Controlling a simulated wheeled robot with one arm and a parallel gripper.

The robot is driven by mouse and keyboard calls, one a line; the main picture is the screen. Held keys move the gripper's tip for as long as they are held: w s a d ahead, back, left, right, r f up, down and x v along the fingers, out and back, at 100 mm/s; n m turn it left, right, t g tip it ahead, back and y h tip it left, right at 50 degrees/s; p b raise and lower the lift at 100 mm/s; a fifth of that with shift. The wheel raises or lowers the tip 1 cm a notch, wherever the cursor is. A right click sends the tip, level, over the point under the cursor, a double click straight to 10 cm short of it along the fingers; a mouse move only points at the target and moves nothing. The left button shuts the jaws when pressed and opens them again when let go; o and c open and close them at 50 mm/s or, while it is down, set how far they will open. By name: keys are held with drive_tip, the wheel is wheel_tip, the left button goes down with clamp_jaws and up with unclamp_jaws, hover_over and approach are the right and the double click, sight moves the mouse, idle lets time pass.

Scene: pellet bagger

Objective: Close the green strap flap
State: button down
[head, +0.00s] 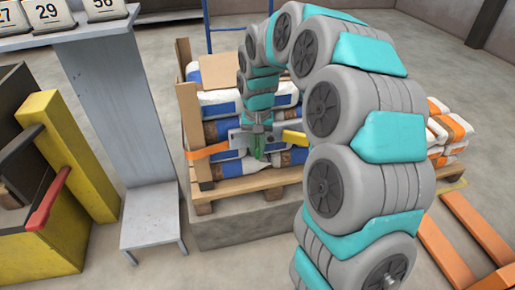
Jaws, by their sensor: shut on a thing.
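The green strap flap (260,153) is a small green piece in front of the stacked bags, low under the end of my arm. My gripper (257,142) points down at it and appears shut on it; the fingers partly cover it. An orange strap (207,152) runs from the left wooden post toward a grey metal piece (237,138) beside my gripper. A yellow piece (293,137) shows just to the right of my gripper, partly behind my arm. The exact hinge of the flap is hidden.
White and blue bags (222,132) are stacked on a wooden pallet (245,187) over a grey block (240,230). A grey column (115,110) and a yellow machine with a red handle (48,200) stand left. Orange forks (475,235) lie right. Floor at bottom centre is clear.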

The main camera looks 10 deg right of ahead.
drive_tip(key=shift+a, duration=0.1)
drive_tip(key=shift+w+a+m+b, duration=0.2)
drive_tip(key=shift+w+a+m, duration=0.3)
drive_tip(key=shift+m, duration=1.15)
drive_tip(key=shift+w+a+m+b, duration=0.15)
drive_tip(key=shift+w+a+m, duration=0.4)
drive_tip(key=shift+m, duration=1.15)
drive_tip(key=shift+w+a+m+b, duration=0.2)
drive_tip(key=shift+w+a+m, duration=0.3)
drive_tip(key=shift+m, duration=1.15)
drive_tip(key=shift+s+a, duration=0.15)
drive_tip(key=c, duration=0.8)
unclamp_jaws()
drive_tip(key=shift+c, duration=0.2)
